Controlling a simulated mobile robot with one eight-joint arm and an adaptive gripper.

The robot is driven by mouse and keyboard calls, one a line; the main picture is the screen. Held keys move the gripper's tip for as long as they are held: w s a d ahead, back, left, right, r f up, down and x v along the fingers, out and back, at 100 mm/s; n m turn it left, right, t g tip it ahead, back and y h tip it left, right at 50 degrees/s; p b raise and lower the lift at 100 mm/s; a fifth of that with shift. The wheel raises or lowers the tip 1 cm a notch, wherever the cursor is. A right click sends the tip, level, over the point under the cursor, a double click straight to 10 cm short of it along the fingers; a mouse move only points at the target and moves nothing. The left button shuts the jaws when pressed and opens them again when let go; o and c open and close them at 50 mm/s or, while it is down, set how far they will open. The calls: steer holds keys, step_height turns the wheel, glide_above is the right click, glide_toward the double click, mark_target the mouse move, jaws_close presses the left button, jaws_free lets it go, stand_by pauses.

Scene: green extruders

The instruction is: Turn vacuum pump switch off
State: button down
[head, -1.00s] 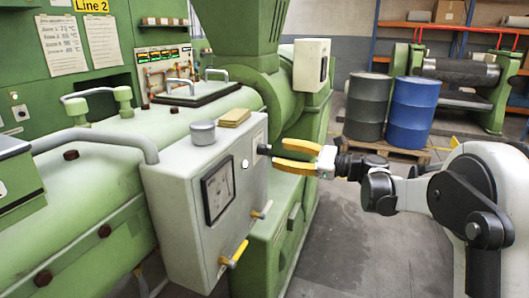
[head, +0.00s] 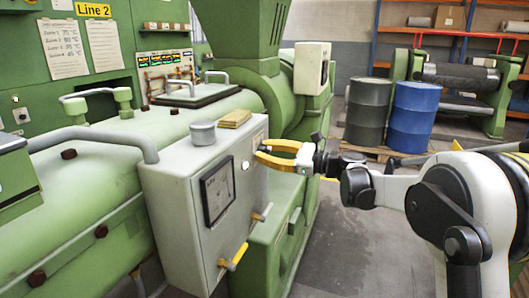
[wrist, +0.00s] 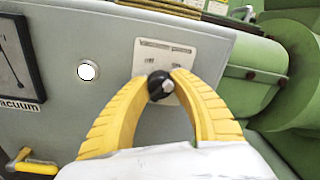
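The vacuum pump switch (wrist: 160,88) is a small black rotary knob with a pale pointer, on a light label plate (wrist: 165,58) on the grey control box (head: 170,210). In the wrist view the yellow fingertips of my gripper (wrist: 163,79) sit on either side of the knob and appear closed against it. In the head view my gripper (head: 263,152) is at the box's right-hand face, and its fingers hide the knob.
A vacuum gauge (head: 217,190), a white round button (wrist: 89,70) and yellow-handled valves (head: 236,257) are on the same box. Green extruder bodies (head: 110,180) surround it.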

steer(key=shift+n, duration=0.5)
steer(key=n+p, duration=0.2)
steer(key=n, duration=0.3)
steer(key=shift+n, duration=0.4)
steer(key=n, duration=0.4)
steer(key=shift+y+p, duration=0.3)
steer(key=shift+f+n, duration=0.1)
steer(key=shift+n, duration=1.7)
steer(key=c, duration=1.1)
jaws_free()
